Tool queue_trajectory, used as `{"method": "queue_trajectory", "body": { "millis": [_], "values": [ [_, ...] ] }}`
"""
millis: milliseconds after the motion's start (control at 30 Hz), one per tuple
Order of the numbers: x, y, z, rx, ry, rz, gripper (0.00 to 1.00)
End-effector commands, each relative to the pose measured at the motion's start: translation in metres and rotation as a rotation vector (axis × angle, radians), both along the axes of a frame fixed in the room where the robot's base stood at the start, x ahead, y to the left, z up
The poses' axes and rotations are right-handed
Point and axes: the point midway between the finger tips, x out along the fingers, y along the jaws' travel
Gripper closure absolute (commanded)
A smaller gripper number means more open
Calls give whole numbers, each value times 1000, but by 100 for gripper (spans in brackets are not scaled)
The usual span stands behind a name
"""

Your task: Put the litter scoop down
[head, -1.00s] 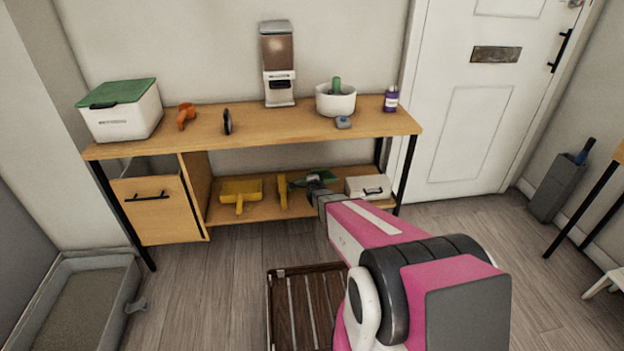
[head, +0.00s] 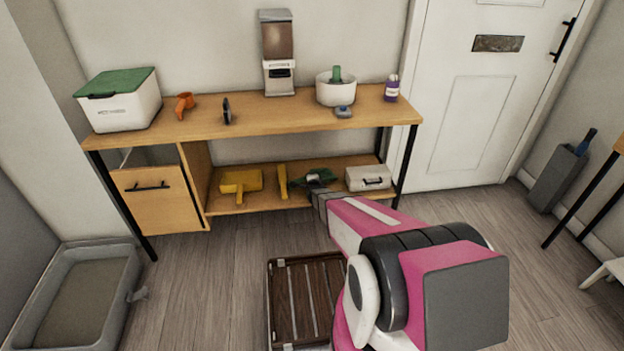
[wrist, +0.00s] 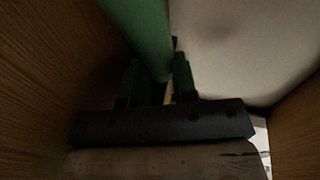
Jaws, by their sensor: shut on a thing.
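My gripper (head: 316,184) is shut on a green item, which I take to be the litter scoop (head: 328,175). It is at the lower shelf (head: 258,202) of the wooden bench, between a yellow brush-like tool (head: 282,181) and a white case (head: 368,179). In the wrist view the scoop's green handle (wrist: 142,35) runs up from between the dark fingers of my gripper (wrist: 158,82). The scoop's far end is partly hidden, and I cannot tell whether it touches the shelf.
A yellow dustpan (head: 241,182) lies on the shelf's left part. The bench top (head: 275,118) hangs above, holding a green-lidded bin (head: 122,105), a dispenser (head: 278,55) and a white bowl (head: 335,91). A litter tray (head: 128,270) and a brown slatted crate (head: 290,300) stand on the floor.

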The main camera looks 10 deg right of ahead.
Motion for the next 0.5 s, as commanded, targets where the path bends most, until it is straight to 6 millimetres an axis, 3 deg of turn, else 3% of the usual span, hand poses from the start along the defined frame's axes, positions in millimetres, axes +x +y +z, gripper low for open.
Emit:
{"method": "queue_trajectory", "body": {
  "millis": [500],
  "values": [
    [0, 0, -7, 0, 0, 0, 100]
  ]
}}
